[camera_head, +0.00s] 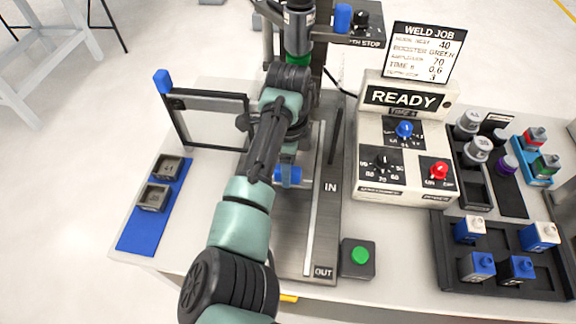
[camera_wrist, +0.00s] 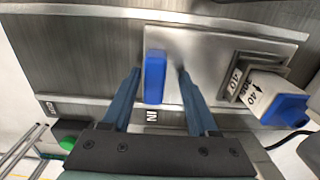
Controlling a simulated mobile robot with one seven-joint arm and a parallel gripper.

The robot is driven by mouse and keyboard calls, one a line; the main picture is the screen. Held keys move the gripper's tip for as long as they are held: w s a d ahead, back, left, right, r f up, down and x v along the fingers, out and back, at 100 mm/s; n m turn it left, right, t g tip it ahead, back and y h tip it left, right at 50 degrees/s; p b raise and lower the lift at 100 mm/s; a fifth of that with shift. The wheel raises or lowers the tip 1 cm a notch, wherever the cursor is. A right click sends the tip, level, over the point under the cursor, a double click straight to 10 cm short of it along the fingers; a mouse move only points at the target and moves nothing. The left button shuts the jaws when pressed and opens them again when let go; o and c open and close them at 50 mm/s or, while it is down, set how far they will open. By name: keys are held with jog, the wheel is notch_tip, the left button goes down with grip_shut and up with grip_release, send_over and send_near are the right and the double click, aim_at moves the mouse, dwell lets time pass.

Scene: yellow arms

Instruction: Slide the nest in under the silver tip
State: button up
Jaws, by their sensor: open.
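The silver tip (camera_head: 298,38) hangs from the press at the top of the head view, with a green ring below it. In the wrist view the nest's silver plate (camera_wrist: 212,62) lies on the slide track beside the IN mark. A blue upright handle (camera_wrist: 155,77) stands on the plate; it also shows in the head view (camera_head: 289,177). A stepped metal holder (camera_wrist: 240,62) and a white-and-blue block marked 40 (camera_wrist: 262,92) are at the right of the plate. My gripper (camera_wrist: 158,76) is open, one finger on each side of the handle. My arm hides most of the nest in the head view.
The track runs from IN to OUT (camera_head: 323,272). A green button (camera_head: 359,256) stands beside its OUT end. The READY control box (camera_head: 405,150) is right of the track. A framed clear panel (camera_head: 215,120) and blue mat (camera_head: 130,232) are left. A black tray (camera_head: 500,250) holds blocks.

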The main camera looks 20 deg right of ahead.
notch_tip(320, 180, up, 13)
dwell(0.6)
dwell(0.4)
